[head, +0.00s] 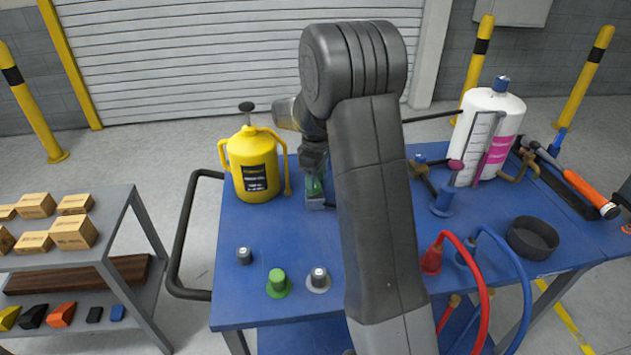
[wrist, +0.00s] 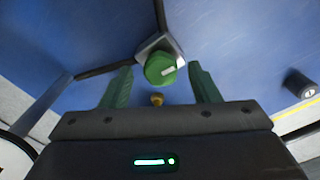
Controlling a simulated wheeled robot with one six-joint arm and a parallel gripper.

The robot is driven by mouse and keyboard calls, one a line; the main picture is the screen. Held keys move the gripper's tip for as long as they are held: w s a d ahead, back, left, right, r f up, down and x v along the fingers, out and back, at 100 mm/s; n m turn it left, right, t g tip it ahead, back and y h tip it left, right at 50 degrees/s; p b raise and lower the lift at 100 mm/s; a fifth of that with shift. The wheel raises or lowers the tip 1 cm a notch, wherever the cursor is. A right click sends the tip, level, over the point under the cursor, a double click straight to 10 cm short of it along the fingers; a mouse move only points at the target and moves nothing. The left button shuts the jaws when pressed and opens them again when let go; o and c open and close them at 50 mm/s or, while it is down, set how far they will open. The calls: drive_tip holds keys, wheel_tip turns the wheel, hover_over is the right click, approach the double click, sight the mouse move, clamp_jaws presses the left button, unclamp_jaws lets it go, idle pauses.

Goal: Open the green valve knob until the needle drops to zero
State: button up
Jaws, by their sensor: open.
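The green valve knob (wrist: 160,69) shows in the wrist view as a round green cap with a white mark. It sits on a grey block on the blue table. My gripper (wrist: 159,66) is open, with a green finger on each side of the knob in the picture. I cannot tell whether the fingers touch it or are still above it. My arm hides much of that area. I see no readable gauge needle.
A yellow canister (head: 254,170) stands left of my gripper. A separate green-capped peg (head: 278,283) and two grey pegs stand nearer the front. A white tank (head: 488,135), red hose (head: 465,250), blue hose (head: 510,260) and dark bowl (head: 532,238) are at right.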

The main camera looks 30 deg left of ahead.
sight(316, 185)
wheel_tip(316, 185, up, 13)
drive_tip(key=shift+b, duration=0.35)
drive_tip(key=shift+f, duration=0.15)
wheel_tip(316, 185, down, 14)
drive_tip(key=shift+r+p, duration=0.15)
drive_tip(key=shift+p, duration=0.3)
idle(0.4)
